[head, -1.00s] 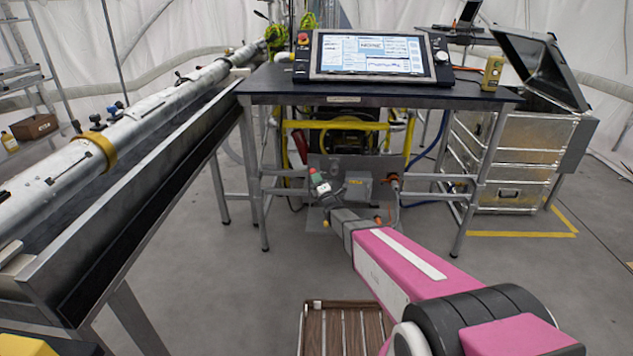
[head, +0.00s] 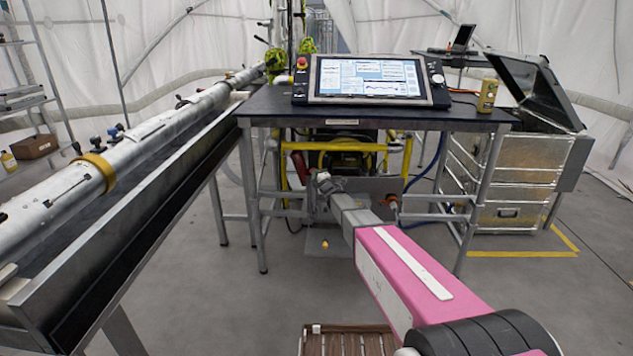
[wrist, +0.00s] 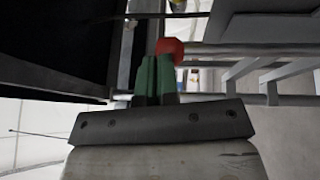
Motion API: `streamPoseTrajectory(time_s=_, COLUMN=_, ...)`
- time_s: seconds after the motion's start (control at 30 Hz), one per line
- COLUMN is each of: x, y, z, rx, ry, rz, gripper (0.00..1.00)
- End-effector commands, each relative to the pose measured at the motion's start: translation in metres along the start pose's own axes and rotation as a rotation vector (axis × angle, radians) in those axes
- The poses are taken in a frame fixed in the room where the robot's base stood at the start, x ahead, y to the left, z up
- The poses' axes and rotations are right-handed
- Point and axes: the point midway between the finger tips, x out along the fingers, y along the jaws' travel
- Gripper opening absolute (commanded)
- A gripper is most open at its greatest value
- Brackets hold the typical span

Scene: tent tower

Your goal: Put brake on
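No part labelled as a brake can be made out. A red knob-like piece (wrist: 170,48) shows in the wrist view at the tip of the right green finger; I cannot tell whether they touch. My gripper (wrist: 154,70) has its two green fingers close together, with only a thin dark line between them and nothing visible held there. In the head view my gripper (head: 323,178) reaches under the desk, in front of the yellow-framed winch-like machine (head: 345,158); its fingers are hard to make out there.
The desk (head: 400,112) with a screen console (head: 368,80) stands above my gripper. A long metal tube (head: 140,150) lies on a trough at left. Metal cases (head: 515,185) stand at right. A slatted brown piece (head: 345,342) lies low in front.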

Motion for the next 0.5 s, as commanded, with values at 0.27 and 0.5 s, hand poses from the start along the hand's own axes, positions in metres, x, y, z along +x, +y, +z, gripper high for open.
streamPoseTrajectory(time_s=0.27, x=0.017, y=0.0, z=0.008, rx=0.0, ry=0.0, rz=0.003, gripper=0.0)
streamPoseTrajectory(time_s=0.5, x=0.023, y=0.0, z=0.011, rx=0.002, ry=-0.002, rz=0.005, gripper=0.0)
